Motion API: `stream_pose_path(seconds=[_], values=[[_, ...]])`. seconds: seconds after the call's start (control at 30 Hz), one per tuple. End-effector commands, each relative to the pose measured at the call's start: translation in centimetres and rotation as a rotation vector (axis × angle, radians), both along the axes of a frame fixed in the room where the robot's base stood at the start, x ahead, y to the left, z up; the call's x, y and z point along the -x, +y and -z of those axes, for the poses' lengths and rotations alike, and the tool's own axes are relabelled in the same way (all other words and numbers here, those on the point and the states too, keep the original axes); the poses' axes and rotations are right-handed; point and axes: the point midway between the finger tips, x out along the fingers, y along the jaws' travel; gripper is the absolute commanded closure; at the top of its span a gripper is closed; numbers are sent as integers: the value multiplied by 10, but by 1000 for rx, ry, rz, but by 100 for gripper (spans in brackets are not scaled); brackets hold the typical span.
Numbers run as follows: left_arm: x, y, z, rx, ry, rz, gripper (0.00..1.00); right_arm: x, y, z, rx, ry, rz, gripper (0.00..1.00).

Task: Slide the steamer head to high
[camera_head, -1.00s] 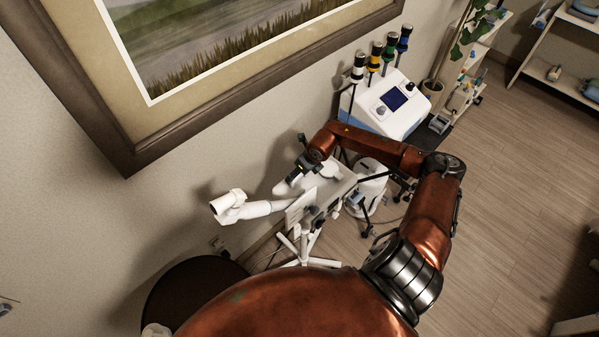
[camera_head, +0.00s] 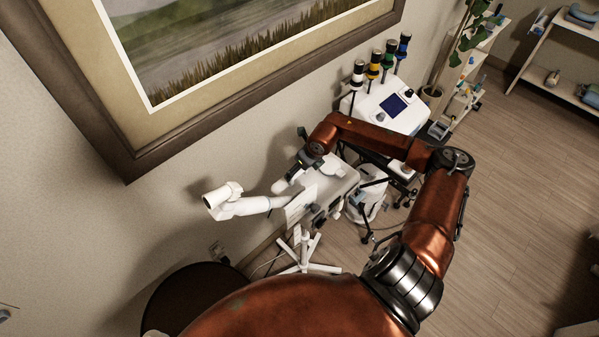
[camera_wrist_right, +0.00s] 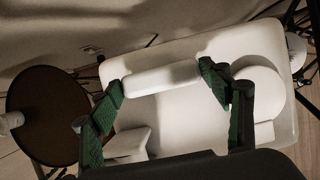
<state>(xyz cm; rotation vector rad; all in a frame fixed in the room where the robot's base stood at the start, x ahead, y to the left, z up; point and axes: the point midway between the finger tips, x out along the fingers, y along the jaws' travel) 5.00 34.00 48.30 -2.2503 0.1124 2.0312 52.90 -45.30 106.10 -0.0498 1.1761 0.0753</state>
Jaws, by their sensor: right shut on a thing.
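The white steamer head (camera_head: 222,201) sticks out to the left on its white arm (camera_head: 256,206), in front of the wall. The arm runs to a white panel beside a pale tray-like top (camera_head: 335,178). My right gripper (camera_head: 291,178) is over the left part of that top. In the right wrist view, my right gripper (camera_wrist_right: 163,90) has its green-padded fingers at both ends of a white rounded bar (camera_wrist_right: 160,78) and is shut on it. The bar lies over the white top (camera_wrist_right: 265,48). I cannot tell how the bar joins the steamer. My left gripper is out of view.
A white machine with a blue screen (camera_head: 385,106) and several coloured-top handpieces stands behind my right arm. A dark round stool (camera_head: 190,285) is at the lower left. A framed picture (camera_head: 150,145) hangs on the wall. Open floor (camera_head: 500,220) lies to the right.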

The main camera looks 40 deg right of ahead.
Motion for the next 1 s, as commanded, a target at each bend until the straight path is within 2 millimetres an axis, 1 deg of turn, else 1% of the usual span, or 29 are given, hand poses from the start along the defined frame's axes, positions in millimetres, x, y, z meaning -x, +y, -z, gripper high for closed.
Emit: stream_pose_path(seconds=[0.03, 0.07, 0.3, 0.57, 0.67, 0.77, 0.87, 1.0], values=[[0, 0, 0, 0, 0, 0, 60, -1, -1, 0, 1, -3, 0, 73], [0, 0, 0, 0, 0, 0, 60, -1, 0, 0, 1, -3, 0, 29], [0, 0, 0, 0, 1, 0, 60, 0, 0, 1, 1, -1, 0, 12], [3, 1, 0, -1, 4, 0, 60, 0, 0, 2, 0, 0, 0, 12], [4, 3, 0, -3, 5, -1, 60, 1, -1, -2, 1, 0, -1, 12], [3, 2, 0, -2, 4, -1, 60, 5, -2, -12, 4, -2, -2, 12], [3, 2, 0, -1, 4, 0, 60, 12, -2, -28, 5, -1, -1, 12], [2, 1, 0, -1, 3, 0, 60, 24, -4, -55, 6, 1, -1, 12]])
